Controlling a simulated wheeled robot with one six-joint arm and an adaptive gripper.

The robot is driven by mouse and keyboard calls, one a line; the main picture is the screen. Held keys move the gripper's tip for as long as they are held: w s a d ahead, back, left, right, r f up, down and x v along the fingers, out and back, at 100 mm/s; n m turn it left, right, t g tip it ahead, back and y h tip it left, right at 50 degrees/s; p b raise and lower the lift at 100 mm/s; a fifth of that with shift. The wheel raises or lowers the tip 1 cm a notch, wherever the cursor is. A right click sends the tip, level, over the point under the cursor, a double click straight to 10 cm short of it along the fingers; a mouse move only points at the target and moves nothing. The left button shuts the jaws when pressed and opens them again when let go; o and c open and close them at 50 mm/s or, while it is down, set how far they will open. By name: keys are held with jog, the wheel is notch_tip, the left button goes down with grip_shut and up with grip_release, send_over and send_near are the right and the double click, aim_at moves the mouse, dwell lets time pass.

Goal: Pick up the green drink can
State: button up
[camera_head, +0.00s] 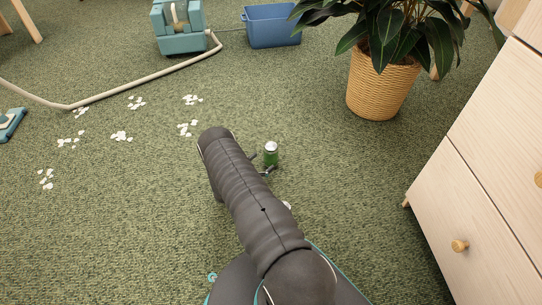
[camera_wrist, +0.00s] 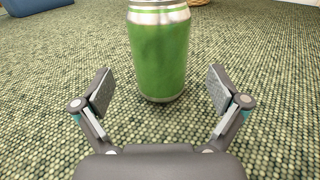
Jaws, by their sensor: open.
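The green drink can (camera_head: 271,156) stands upright on the green carpet, just beyond the end of my arm in the head view. In the wrist view the can (camera_wrist: 160,55) fills the upper middle, green with a silver band near the top; its top is cut off by the picture edge. My gripper (camera_wrist: 161,88) is open, with one finger on each side of the can's line. The fingertips sit slightly short of the can or near its front, and no contact shows. In the head view my gripper (camera_head: 261,164) is partly hidden behind my arm.
A woven basket planter (camera_head: 382,85) with a leafy plant stands behind right. A pale wooden drawer unit (camera_head: 475,190) fills the right. A teal machine (camera_head: 180,40) with a hose and a blue bin (camera_head: 272,27) stand at the back. White scraps (camera_head: 121,136) lie to the left.

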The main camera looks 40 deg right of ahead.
jog(key=d, duration=0.5)
jog(key=shift+w+f, duration=0.2)
jog(key=shift+w, duration=0.1)
jog(key=c, duration=1.1)
